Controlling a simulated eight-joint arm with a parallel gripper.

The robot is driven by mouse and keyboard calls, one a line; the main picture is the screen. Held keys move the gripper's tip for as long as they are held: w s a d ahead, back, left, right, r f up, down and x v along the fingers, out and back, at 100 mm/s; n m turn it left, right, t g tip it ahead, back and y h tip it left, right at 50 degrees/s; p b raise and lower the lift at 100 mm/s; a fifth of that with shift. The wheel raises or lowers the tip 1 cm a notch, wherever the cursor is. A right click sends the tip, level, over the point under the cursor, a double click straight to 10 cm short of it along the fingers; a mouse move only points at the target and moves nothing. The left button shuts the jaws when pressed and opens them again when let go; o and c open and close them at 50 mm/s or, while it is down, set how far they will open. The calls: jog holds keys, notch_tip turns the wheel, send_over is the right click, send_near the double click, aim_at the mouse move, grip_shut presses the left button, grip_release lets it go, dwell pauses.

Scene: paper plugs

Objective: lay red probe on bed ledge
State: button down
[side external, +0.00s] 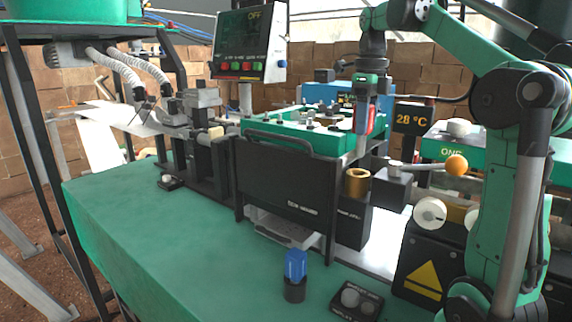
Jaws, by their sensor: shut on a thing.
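The red probe (371,122) hangs upright under my gripper (366,100), its pale lower part pointing down. My gripper is shut on the probe's upper part. The probe shows in front of the right end of the green machine bed (285,139), above and slightly right of the brass cup (357,183). The bed carries several small fittings and has a dark front panel. I cannot tell which edge is the bed ledge, or whether the probe's tip touches anything.
A blue-topped piece (295,264) stands in a dark holder on the green table (170,225). A lever with an orange knob (456,165) reaches out right of the cup. A display (411,117) reads 28 °C. The table's left front is clear.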

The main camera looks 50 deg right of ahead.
jog(key=shift+r, duration=0.6)
